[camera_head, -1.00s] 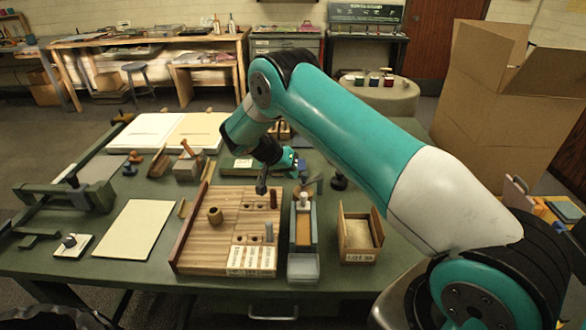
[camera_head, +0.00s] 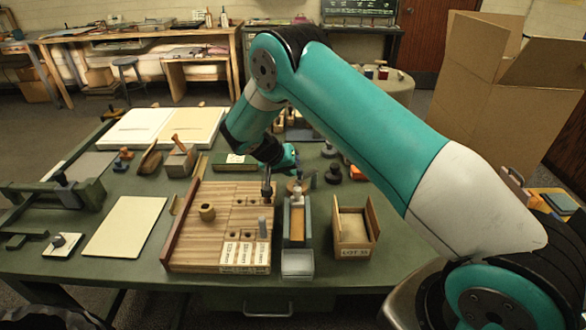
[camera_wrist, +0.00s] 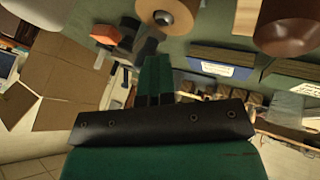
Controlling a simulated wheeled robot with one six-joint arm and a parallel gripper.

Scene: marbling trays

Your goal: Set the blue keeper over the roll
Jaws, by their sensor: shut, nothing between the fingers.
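My gripper (camera_head: 267,190) is shut and empty, pointing down above the far right corner of the slatted wooden board (camera_head: 190,250). In the wrist view its dark fingers (camera_wrist: 155,75) are together. A grey-blue post (camera_head: 262,227) stands at the board's right.
A narrow trough with grey-blue sides (camera_head: 286,228) and a wooden box (camera_head: 352,256) stand right of the board. A cream sheet (camera_head: 125,227) and a green clamp frame (camera_head: 60,195) are at left. Black and orange pieces (camera_head: 357,173) stand behind the box.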

